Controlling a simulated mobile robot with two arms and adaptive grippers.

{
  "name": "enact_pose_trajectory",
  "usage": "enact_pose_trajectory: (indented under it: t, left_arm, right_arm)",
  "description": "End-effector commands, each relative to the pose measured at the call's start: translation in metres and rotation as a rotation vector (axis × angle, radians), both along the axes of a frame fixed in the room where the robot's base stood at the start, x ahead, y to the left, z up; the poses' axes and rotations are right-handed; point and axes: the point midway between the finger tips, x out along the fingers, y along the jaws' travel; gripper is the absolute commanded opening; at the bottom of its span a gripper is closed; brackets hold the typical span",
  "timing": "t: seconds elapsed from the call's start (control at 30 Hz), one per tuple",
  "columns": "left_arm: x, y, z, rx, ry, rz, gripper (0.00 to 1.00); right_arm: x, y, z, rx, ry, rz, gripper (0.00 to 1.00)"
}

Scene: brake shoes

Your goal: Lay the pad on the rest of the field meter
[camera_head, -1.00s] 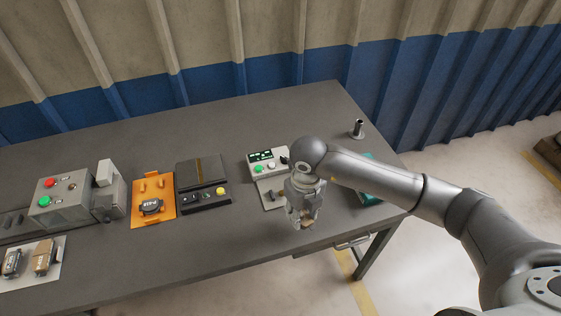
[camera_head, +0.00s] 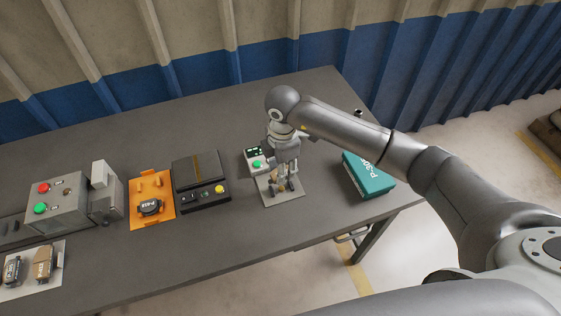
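The field meter (camera_head: 252,154) is a small pale box with a dark display and a green button, right of centre on the table in the head view. A flat grey plate (camera_head: 292,197), which looks like its rest, lies in front of it. My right gripper (camera_head: 285,188) points down over this plate and hides much of it and part of the meter. A small tan pad (camera_head: 275,184) shows between its fingers, mostly hidden. I cannot tell whether the pad touches the plate. My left gripper is not in view.
A teal box (camera_head: 368,177) stands to the right. Left of the meter are a black device (camera_head: 201,174), an orange tray (camera_head: 138,206) with a dark pad, and a grey control box (camera_head: 62,204). A pale plate (camera_head: 55,252) with two pads lies at front left.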

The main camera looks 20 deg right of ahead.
Motion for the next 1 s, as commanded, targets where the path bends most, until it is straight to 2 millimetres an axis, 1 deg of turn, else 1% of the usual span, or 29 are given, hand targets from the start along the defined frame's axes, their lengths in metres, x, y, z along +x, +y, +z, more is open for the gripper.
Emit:
enact_pose_trajectory:
  t: [0.13,0.27,0.6,0.73,0.83,1.0]
  left_arm:
    - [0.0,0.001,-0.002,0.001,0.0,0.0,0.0]
    - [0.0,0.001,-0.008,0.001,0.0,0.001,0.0]
    - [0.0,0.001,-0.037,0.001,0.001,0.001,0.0]
    - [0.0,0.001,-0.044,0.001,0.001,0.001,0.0]
    - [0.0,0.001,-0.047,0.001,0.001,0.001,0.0]
    - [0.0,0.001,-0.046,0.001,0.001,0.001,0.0]
  right_arm:
    - [0.001,0.001,-0.002,0.001,0.0,-0.031,0.05]
    - [0.001,0.001,-0.01,0.001,0.0,-0.031,0.05]
    - [0.0,0.001,-0.046,0.001,0.001,-0.029,0.05]
    - [0.001,0.001,-0.056,0.001,0.001,-0.029,0.05]
    - [0.001,0.001,-0.061,0.001,0.0,-0.029,0.05]
    - [0.001,0.001,-0.061,0.001,-0.001,-0.028,0.05]
